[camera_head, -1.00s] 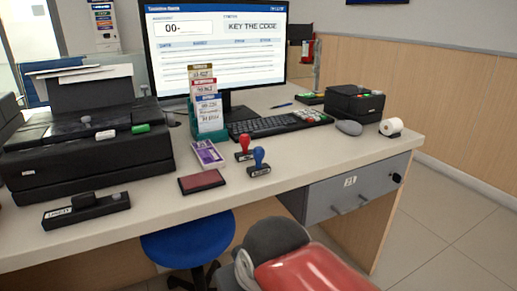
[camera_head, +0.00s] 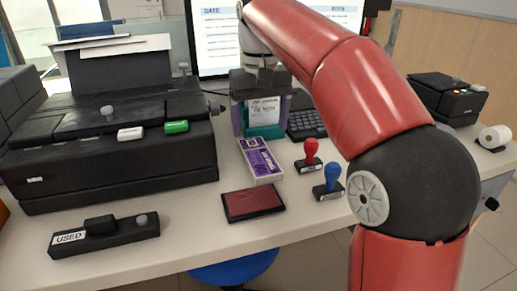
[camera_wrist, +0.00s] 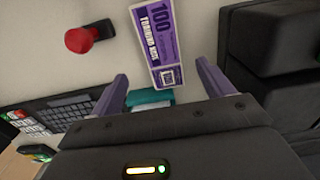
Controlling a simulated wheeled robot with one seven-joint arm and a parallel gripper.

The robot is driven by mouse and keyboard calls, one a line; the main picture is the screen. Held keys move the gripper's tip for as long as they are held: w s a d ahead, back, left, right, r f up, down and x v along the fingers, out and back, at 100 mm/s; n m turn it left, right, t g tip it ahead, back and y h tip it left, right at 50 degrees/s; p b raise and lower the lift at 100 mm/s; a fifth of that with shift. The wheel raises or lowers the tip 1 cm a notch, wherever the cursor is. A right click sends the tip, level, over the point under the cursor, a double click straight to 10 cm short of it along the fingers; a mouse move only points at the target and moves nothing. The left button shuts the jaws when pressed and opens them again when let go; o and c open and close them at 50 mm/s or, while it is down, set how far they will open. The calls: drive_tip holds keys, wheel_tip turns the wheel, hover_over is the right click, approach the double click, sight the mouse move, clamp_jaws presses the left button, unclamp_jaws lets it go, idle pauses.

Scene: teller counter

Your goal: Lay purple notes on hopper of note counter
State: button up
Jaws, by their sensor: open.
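The purple notes (camera_head: 260,160) lie flat on the counter in front of the teal slip holder (camera_head: 267,131). In the wrist view the notes (camera_wrist: 163,38) show a printed "100", with their near end about level with my fingertips. My gripper (camera_head: 262,120) is open and empty, pointing down behind the notes in the head view; its two fingers (camera_wrist: 162,72) are apart. A large black machine (camera_head: 110,160) with white and green buttons stands at left, and a small black machine (camera_head: 445,97) at right. I cannot tell for sure which is the note counter.
A red stamp (camera_head: 311,155) and a blue stamp (camera_head: 329,182) stand right of the notes. A keyboard (camera_head: 306,122) and a paper roll (camera_head: 494,137) are at right.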

sight(259, 155)
wheel_tip(259, 155, down, 7)
drive_tip(key=shift+a+f+b, duration=0.15)
drive_tip(key=shift+f+b, duration=0.05)
drive_tip(key=shift+b, duration=0.5)
drive_tip(key=c, duration=1.2)
drive_tip(key=shift+r, duration=0.1)
